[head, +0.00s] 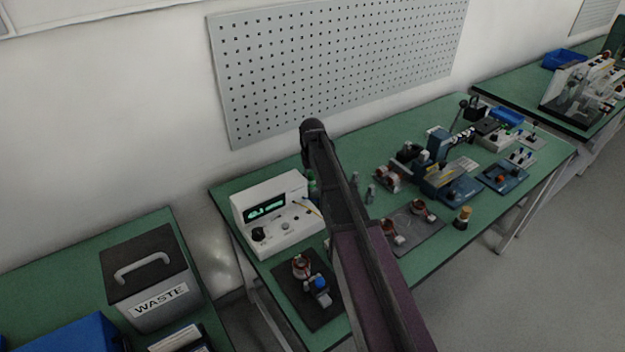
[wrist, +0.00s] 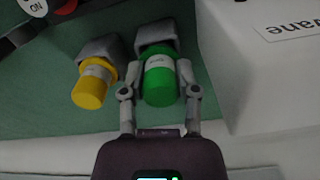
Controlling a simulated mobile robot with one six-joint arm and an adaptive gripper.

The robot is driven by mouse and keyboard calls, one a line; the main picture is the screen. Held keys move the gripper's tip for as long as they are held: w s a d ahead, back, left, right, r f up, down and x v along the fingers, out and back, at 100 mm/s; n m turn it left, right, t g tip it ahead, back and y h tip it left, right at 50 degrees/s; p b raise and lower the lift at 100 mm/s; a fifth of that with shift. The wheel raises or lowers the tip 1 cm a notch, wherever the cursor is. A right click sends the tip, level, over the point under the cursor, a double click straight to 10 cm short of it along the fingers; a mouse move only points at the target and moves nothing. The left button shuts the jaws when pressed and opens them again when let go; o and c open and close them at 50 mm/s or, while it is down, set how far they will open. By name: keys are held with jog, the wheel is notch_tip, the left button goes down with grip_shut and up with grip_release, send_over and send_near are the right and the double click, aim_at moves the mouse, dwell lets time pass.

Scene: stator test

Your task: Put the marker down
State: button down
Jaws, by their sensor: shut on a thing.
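My gripper (wrist: 160,97) is shut on a green cylinder (wrist: 160,78) with a pale label band, which I take to be the marker. One finger is on each side of it. A grey block (wrist: 153,33) is at its far end; I cannot tell whether the marker rests in it or is just above. In the head view, my arm hides the gripper, and a small green patch (head: 311,183) beside the arm may be the marker. A yellow cylinder (wrist: 95,82) with a similar grey block (wrist: 101,48) is just left of the green one in the wrist view.
A white box (wrist: 265,75) stands close on the right in the wrist view. The green bench (head: 355,160) holds a white instrument (head: 283,232) with a lit display, a dark mat (head: 290,290) and several devices on the right. A waste bin (head: 150,275) stands at left.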

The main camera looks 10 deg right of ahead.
jog(key=shift+f+b, duration=0.5)
jog(key=shift+c, duration=1.8)
grip_release()
jog(key=shift+r, duration=0.15)
notch_tip(320, 180, up, 13)
jog(key=p, duration=1.3)
jog(key=s+m, duration=0.2)
jog(key=s, duration=2.3)
jog(key=shift+d, duration=0.1)
